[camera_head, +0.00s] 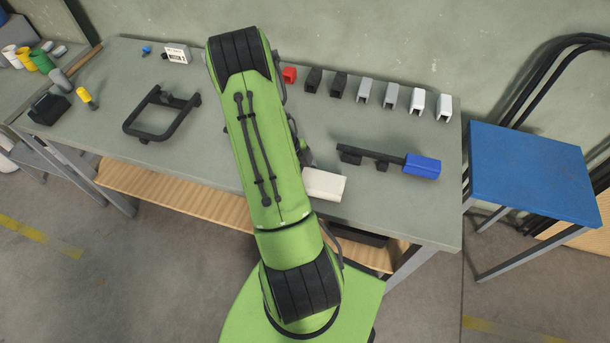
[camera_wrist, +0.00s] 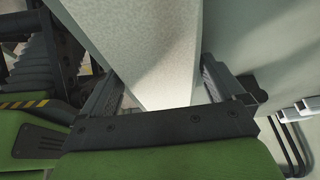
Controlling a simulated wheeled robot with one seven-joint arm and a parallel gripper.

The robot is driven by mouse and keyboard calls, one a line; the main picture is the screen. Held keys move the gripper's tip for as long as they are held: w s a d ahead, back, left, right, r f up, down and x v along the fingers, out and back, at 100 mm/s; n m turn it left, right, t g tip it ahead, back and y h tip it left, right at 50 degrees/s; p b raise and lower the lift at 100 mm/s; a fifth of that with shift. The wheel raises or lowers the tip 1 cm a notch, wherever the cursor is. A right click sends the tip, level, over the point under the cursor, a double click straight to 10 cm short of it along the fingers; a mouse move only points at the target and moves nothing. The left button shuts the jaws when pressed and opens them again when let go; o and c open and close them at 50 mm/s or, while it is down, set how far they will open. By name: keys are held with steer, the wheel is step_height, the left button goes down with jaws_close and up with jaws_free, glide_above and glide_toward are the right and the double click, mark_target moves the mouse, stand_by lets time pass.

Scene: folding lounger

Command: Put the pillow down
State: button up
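The pillow (camera_head: 324,185) is a small white padded block near the front edge of the grey table, just right of my arm in the head view. In the wrist view the pillow (camera_wrist: 160,50) fills the space between the two fingers of my gripper (camera_wrist: 158,80), and both fingers are against its sides. My gripper is shut on it. In the head view my green arm hides most of the gripper. I cannot tell whether the pillow touches the table.
A black bar with a blue end (camera_head: 422,165) lies right of the pillow on the table (camera_head: 250,200). A black frame (camera_head: 150,125) lies on the left. Several small coloured blocks (camera_head: 390,95) line the back. A blue stool (camera_head: 530,170) stands right. The table's right front is clear.

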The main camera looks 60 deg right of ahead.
steer(key=v, duration=1.2)
steer(key=shift+r+p, duration=0.25)
steer(key=shift+p, duration=0.15)
steer(key=w+a+r+n+t+h, duration=0.1)
steer(key=w+a+r+n+t, duration=0.2)
steer(key=a+r+n, duration=0.5)
steer(key=w+a+r+n+t, duration=0.2)
steer(key=a+r+n+t, duration=0.1)
steer(key=a+r+n, duration=0.5)
steer(key=s+a+r+n+t, duration=0.1)
steer(key=s+a+n, duration=0.1)
steer(key=a+n, duration=0.2)
steer(key=s+a+r+n+t+y, duration=0.1)
steer(key=s+a+n, duration=0.2)
steer(key=a+n, duration=0.2)
steer(key=s+a+r+n+t, duration=0.1)
steer(key=a+n, duration=0.3)
steer(key=n, duration=0.5)
steer(key=shift+s+a+r+t+y, duration=0.1)
steer(key=shift+s+t+y, duration=0.1)
steer(key=shift+s+t, duration=0.15)
steer(key=shift+s+a+r+t+y, duration=0.1)
steer(key=shift+s+r+t+y, duration=0.05)
steer(key=shift+s+t+y, duration=0.15)
